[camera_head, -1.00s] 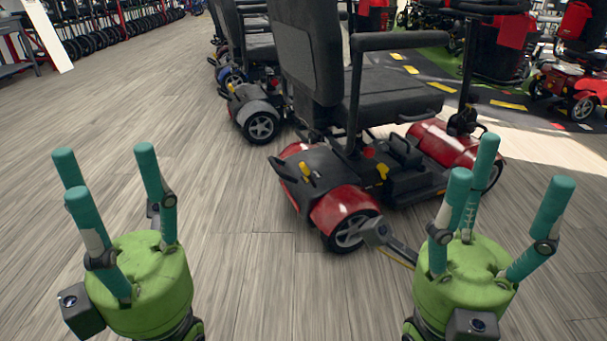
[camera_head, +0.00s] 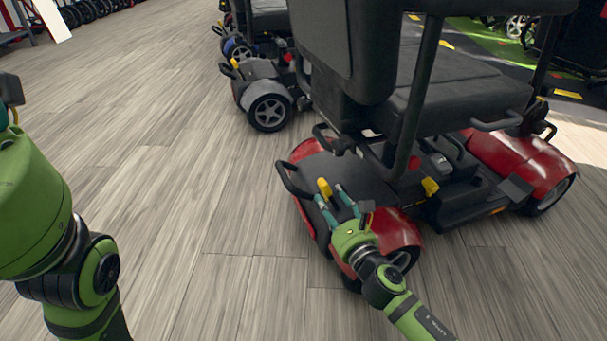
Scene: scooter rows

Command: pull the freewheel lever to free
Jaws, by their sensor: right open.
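A red and black mobility scooter (camera_head: 400,222) stands in the middle, its rear toward me. A yellow lever (camera_head: 325,187) stands up from its black rear deck; I take it for the freewheel lever. My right gripper (camera_head: 334,194) is open over the rear red fender, its teal fingertips beside the lever. I cannot tell whether they touch it. My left gripper (camera_head: 22,190) is at the left edge, far from the scooter; its fingers are mostly cut off by the frame.
A second yellow part (camera_head: 429,186) sits by the scooter's seat post. The black seat (camera_head: 470,85) overhangs the deck. A grey scooter (camera_head: 268,98) stands behind to the left. The wooden floor (camera_head: 170,150) at left is clear.

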